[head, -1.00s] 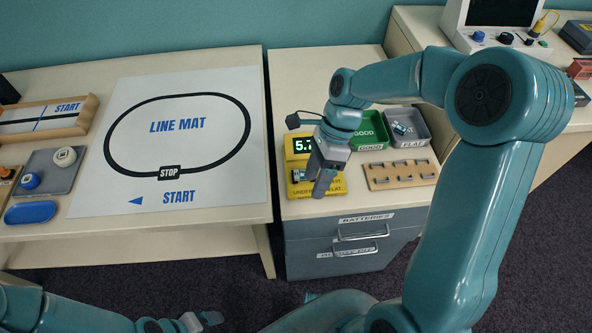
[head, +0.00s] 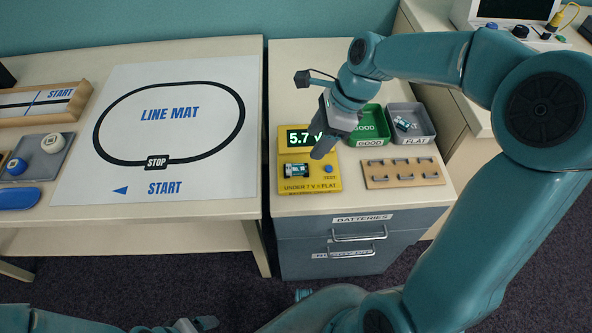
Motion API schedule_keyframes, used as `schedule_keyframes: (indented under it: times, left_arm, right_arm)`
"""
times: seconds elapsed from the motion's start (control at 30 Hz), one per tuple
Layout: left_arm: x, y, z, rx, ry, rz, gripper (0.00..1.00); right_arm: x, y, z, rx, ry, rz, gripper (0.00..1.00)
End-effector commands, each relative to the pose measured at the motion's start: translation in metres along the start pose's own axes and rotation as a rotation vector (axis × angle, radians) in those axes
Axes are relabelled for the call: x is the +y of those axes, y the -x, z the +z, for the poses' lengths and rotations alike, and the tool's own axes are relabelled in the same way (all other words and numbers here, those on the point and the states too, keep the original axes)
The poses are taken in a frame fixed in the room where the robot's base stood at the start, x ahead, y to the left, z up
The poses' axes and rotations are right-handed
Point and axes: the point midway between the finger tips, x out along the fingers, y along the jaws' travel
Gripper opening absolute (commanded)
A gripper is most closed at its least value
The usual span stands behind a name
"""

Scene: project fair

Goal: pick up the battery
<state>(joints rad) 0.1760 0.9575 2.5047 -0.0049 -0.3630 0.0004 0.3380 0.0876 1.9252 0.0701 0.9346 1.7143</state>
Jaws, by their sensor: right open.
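A teal and dark battery (head: 296,170) lies in the cradle of the yellow tester (head: 312,187). The tester's display (head: 305,137) reads about 5.7 V; its last character is partly covered by my gripper. My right gripper (head: 321,150) is open and empty, above the tester's right part, to the upper right of the battery and apart from it. A second battery (head: 402,124) lies in the grey FLAT tray (head: 420,139). My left gripper (head: 197,323) is low at the bottom edge, far from the tester; its jaws are too small to judge.
The green GOOD tray (head: 369,142) stands left of the FLAT tray. A wooden rack (head: 402,183) with several metal clips is in front of them. Below is a grey drawer cabinet (head: 300,255) labelled BATTERIES.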

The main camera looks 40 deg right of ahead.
Motion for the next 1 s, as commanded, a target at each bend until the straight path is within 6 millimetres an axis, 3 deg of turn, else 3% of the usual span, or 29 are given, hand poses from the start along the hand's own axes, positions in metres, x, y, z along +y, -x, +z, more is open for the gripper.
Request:
schedule_keyframes:
  times: [0.1,0.37,0.6,0.93,1.0]
  left_arm:
    - [-0.002,-0.006,0.000,0.000,0.000,0.000,0.78]
    - [-0.004,-0.010,0.000,0.000,0.000,0.000,0.78]
    - [-0.007,-0.019,0.000,0.000,0.000,0.000,0.78]
    - [-0.007,-0.019,0.000,0.000,0.000,0.000,0.78]
    - [-0.007,-0.019,0.000,0.000,0.000,0.000,0.78]
  right_arm:
    - [0.000,-0.026,-0.001,0.000,0.001,0.004,0.58]
    - [0.000,-0.049,0.000,0.000,0.003,0.004,0.58]
    - [0.003,-0.086,0.002,0.000,0.003,0.004,0.58]
    - [0.003,-0.093,0.002,0.000,0.003,0.002,0.58]
    - [0.003,-0.093,0.002,0.000,0.003,0.002,0.35]
